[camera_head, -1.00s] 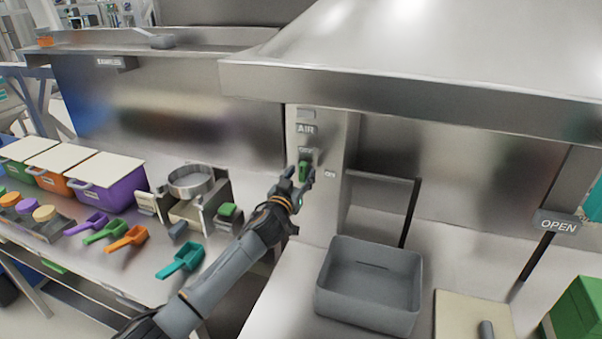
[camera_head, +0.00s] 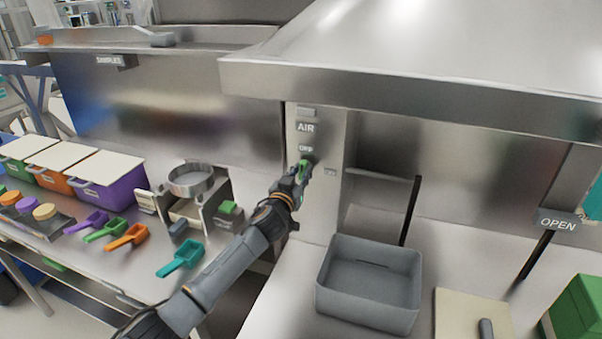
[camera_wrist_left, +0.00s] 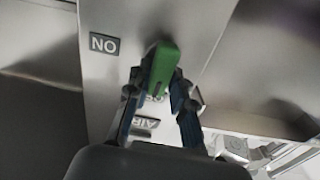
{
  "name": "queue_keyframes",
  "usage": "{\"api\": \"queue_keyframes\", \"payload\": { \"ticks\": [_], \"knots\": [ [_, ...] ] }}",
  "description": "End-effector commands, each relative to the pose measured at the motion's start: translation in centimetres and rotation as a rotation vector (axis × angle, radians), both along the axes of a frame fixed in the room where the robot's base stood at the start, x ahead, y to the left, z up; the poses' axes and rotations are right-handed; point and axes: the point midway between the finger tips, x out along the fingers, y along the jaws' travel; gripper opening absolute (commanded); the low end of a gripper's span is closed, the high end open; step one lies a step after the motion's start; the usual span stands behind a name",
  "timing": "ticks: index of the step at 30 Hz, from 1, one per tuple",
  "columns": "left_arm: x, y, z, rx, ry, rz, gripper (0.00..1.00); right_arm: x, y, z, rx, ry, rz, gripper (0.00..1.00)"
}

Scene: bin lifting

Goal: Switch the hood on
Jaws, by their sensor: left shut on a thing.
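The hood (camera_head: 420,75) is a large steel canopy at upper right. Under its left end is a steel panel (camera_head: 322,205) with an AIR label (camera_head: 306,128), an OFF label (camera_head: 306,148) and an ON label (camera_head: 330,172). A green knob (camera_head: 303,166) sits on the panel below OFF and left of ON. My left gripper (camera_head: 300,174) is shut on the knob. In the left wrist view, the fingers (camera_wrist_left: 160,102) lie on both sides of the green knob (camera_wrist_left: 164,68), and the ON label (camera_wrist_left: 104,43) is beside it. The fingers partly hide OFF there. My right gripper is out of view.
A grey bin (camera_head: 368,290) stands on the bench right of the panel. Coloured scoops (camera_head: 180,258), lidded boxes (camera_head: 110,185) and a round sieve (camera_head: 190,180) occupy the left bench. An OPEN sign (camera_head: 558,224) is at right.

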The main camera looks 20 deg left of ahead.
Motion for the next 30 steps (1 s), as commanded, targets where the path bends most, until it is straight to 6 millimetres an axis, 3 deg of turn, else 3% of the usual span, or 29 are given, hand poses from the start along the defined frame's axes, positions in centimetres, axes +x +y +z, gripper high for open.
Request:
{"api": "queue_keyframes", "payload": {
  "ticks": [8,30],
  "knots": [
    [-0.03,-0.19,-0.09,0.149,-0.004,0.000,0.00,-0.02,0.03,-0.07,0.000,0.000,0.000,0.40],
    [-0.04,-0.78,-0.41,0.842,-0.028,-0.001,0.00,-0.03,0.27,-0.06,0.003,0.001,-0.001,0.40]
  ]
}}
